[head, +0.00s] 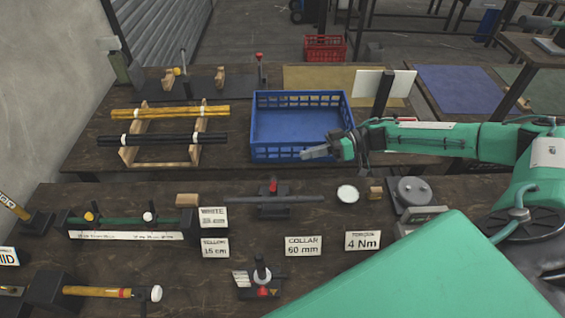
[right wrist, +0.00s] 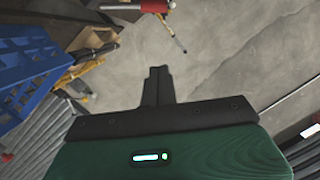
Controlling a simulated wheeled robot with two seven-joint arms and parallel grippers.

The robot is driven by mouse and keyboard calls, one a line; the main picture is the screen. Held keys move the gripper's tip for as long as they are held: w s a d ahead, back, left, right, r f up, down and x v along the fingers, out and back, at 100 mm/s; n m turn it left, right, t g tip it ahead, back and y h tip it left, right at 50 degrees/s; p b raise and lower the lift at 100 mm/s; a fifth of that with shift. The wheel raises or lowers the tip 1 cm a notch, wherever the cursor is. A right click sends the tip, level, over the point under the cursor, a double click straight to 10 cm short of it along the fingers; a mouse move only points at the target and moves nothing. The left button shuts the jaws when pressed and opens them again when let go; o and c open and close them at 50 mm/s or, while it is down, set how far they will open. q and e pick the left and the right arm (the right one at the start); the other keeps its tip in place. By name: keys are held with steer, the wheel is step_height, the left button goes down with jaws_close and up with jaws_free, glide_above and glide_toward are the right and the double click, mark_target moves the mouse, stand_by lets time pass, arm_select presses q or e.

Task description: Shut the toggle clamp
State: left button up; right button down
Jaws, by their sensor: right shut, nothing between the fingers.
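My right gripper (head: 308,153) reaches in from the right in the head view, in front of the right part of the blue crate. Its fingers are together and empty; they also show shut in the right wrist view (right wrist: 159,78). A dark clamp-like fixture with a red knob (head: 273,186) stands on the near bench at a grey bar (head: 235,200), below and left of the gripper and apart from it. A second small fixture with a dark knob and red part (head: 262,277) stands nearer the front. I cannot tell which is the toggle clamp, or its handle state. My left gripper is out of view.
The blue crate (head: 256,154) stands on the far bench beside a wooden rack with yellow and black rods (head: 165,112). Label cards such as the collar card (head: 303,246) stand on the near bench. A round grey device (head: 411,193) is at right. My green body covers the lower right.

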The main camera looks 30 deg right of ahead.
steer(key=d+m, duration=0.2)
steer(key=p, duration=0.4)
glide_above(273, 183)
steer(key=w+d, duration=0.2)
steer(key=d, duration=0.3)
steer(key=f, duration=0.2)
steer(key=s+a+f+p, duration=0.2)
steer(key=f, duration=0.1)
steer(key=shift+f, duration=0.1)
